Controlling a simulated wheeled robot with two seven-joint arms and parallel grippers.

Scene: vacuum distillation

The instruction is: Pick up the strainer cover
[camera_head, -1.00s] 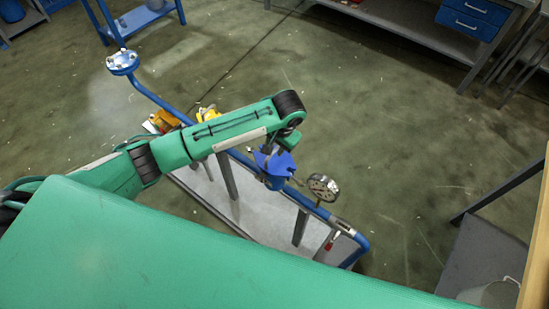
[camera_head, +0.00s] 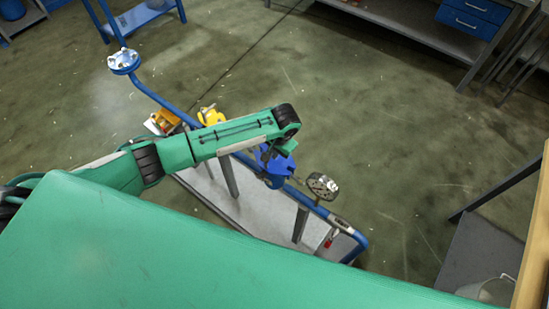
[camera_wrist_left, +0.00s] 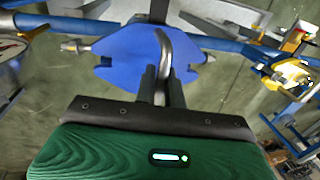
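The blue strainer cover (camera_wrist_left: 130,62) fills the upper middle of the left wrist view, with a curved grey handle (camera_wrist_left: 166,45) rising from it. In the head view, the blue cover (camera_head: 280,166) shows at the pipe, just below the end of my left arm. My left gripper (camera_wrist_left: 162,85) has its two dark fingers close together on either side of the handle, with hardly any gap. It looks shut on it. Whether the cover touches the strainer body below is hidden. My right gripper is not in view.
A blue pipe (camera_head: 155,98) with a flange (camera_head: 124,60) runs along a grey skid (camera_head: 262,222). A workbench (camera_head: 400,35) is at the back. Open floor lies beyond the skid.

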